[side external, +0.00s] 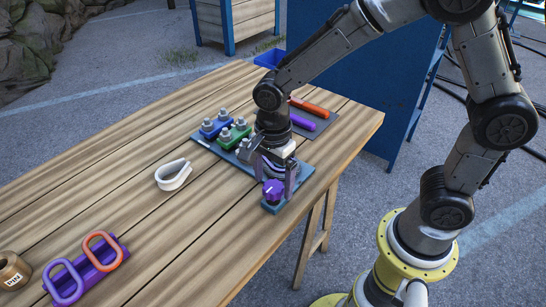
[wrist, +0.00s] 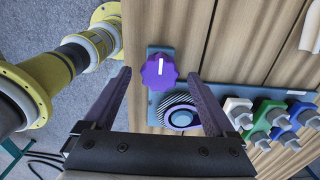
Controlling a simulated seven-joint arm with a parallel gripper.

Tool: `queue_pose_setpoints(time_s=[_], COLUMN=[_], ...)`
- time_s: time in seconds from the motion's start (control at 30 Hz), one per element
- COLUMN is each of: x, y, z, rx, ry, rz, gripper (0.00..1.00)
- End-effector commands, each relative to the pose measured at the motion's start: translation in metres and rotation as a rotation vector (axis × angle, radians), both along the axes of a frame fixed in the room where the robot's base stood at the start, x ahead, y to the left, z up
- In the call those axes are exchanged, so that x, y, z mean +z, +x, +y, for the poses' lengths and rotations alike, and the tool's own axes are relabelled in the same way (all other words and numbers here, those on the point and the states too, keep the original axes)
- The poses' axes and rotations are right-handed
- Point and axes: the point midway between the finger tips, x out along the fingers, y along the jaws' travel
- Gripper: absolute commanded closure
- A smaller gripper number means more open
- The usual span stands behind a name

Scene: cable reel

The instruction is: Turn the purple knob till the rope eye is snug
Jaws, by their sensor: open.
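The purple knob (side external: 273,190) with lobed edges stands at the near end of a blue-grey plate. In the wrist view the knob (wrist: 160,71) has a white line pointing nearly straight up the picture. My gripper (side external: 276,178) is open above that end of the plate. In the wrist view its fingertips lie on either side of the knob, with gaps showing. A reel (wrist: 181,111) with grey rope and a purple hub sits beside the knob, partly hidden by my gripper in the side view. A white teardrop loop (side external: 173,175), perhaps the rope eye, lies on the table; no rope to it is visible.
Blue (side external: 212,128), green (side external: 233,136) and white blocks with grey bolts stand along the plate. Orange- and purple-handled tools (side external: 309,106) lie behind. A purple rack (side external: 90,268) with loops and a brown spool (side external: 12,270) are at lower left.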

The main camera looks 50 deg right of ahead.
Motion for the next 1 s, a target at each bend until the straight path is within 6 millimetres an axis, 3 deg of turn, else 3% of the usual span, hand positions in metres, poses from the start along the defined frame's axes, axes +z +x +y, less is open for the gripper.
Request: queue_pose_setpoints(time_s=[0.5,0.7,1.0], x=[0.104,0.124,0.129], y=[0.001,0.0,0.0], z=[0.0,0.0,0.0], rx=[-0.001,-0.001,-0.001], ry=[0.002,0.001,0.001], rz=[-0.005,-0.003,-0.002], gripper=[0.1,0.1,0.1])
